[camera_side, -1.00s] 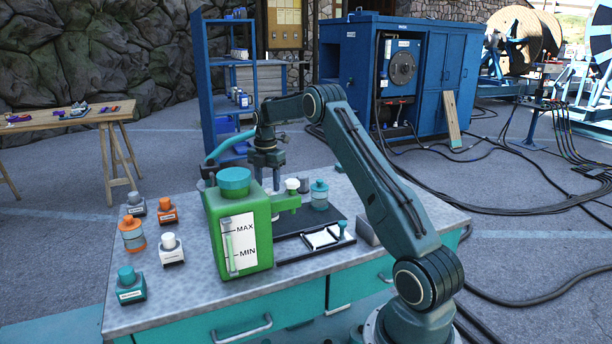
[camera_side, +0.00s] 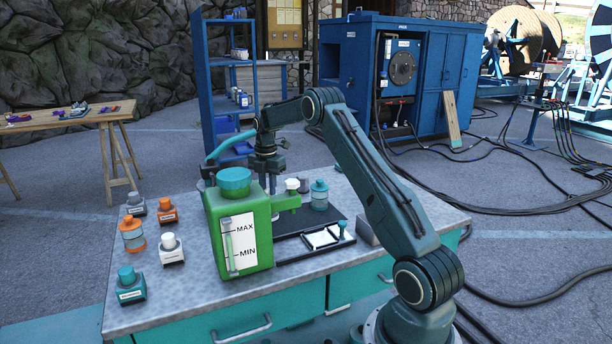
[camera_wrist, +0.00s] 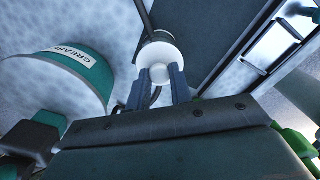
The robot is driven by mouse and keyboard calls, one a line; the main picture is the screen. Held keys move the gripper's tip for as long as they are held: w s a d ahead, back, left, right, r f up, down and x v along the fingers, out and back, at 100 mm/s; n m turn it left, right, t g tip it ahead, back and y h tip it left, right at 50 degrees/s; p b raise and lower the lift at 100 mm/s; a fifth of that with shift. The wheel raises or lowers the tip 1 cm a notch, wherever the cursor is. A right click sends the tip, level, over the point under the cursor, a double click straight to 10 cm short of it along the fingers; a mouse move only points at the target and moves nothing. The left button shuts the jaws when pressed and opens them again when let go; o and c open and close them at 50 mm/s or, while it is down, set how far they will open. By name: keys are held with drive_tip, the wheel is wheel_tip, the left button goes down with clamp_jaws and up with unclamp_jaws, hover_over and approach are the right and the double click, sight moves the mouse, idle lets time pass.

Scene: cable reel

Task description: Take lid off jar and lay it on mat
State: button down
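My gripper (camera_wrist: 160,78) points downward with its two fingers a little apart. In the wrist view a round white top (camera_wrist: 158,57) lies at the fingertips, and white fills the gap between them. I cannot tell whether the fingers press on it, or whether it is the jar's lid. The jar body is not clearly visible. In the side view my gripper is behind the green container, which hides the fingertips. A white-topped piece (camera_side: 292,184) shows just right of it. The dark mat (camera_side: 290,249) lies on the bench; its dark surface also shows in the wrist view (camera_wrist: 205,30).
The tall green container (camera_side: 222,214) stands close in front of my gripper. A teal GREASE tin (camera_wrist: 75,80) is at left in the wrist view. Several small bottles (camera_side: 132,237) stand at left.

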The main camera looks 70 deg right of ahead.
sight(268, 190)
drive_tip(key=shift+r, duration=0.1)
idle(0.3)
wheel_tip(268, 190, up, 20)
idle(0.8)
drive_tip(key=shift+s+d, duration=0.1)
drive_tip(key=shift+s, duration=0.05)
idle(0.7)
drive_tip(key=s+f, duration=0.7)
drive_tip(key=s, duration=0.5)
drive_tip(key=shift+s+a, duration=0.15)
drive_tip(key=shift+a, duration=0.15)
drive_tip(key=shift+f, duration=0.1)
wheel_tip(268, 190, down, 16)
drive_tip(key=shift+r, duration=0.15)
idle(0.5)
